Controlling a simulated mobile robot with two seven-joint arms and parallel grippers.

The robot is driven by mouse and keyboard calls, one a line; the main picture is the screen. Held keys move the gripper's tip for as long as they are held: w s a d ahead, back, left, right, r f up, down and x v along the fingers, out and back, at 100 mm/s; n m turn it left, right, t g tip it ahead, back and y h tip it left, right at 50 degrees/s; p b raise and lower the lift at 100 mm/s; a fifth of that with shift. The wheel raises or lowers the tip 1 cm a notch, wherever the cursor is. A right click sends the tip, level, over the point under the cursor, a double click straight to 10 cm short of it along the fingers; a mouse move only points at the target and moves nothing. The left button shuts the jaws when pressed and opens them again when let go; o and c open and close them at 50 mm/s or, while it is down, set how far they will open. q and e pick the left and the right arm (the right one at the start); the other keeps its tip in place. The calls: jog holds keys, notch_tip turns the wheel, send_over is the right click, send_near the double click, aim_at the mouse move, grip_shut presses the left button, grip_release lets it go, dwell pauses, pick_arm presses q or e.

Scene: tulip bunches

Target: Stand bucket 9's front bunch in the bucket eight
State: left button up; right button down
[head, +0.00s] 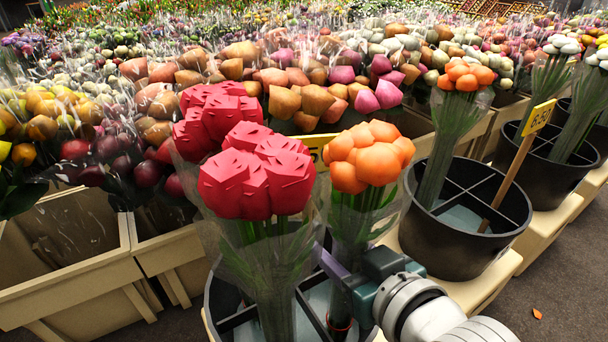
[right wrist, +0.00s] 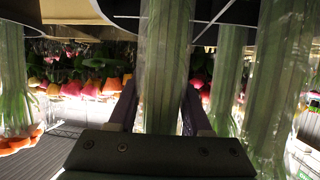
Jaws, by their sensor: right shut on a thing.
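The near black bucket (head: 222,300) has crossed dividers and stands at the bottom of the head view. Two red tulip bunches (head: 257,180) in clear wrap rise from its left side. An orange bunch (head: 368,157) in clear wrap stands upright at its right side. My right gripper (head: 338,272) comes in from the right and is shut around that bunch's stems, which fill the space between the fingers in the right wrist view (right wrist: 165,60). I cannot tell whether its foot touches the bucket floor. My left gripper is not in view. No bucket numbers are readable.
A second black bucket (head: 455,243) to the right holds an orange bunch (head: 466,75) at its back left; its front compartments look empty. A yellow price sign (head: 538,117) on a wooden stick rises from it. More buckets stand farther right; crates of flowers fill the back.

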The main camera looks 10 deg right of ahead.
jog(key=shift+f+b, duration=0.3)
jog(key=shift+f, duration=0.1)
grip_release()
dwell(0.6)
jog(key=shift+s+r, duration=0.1)
jog(key=shift+r, duration=0.05)
jog(key=p+v, duration=0.6)
jog(key=v, duration=0.3)
jog(key=shift+s, duration=0.35)
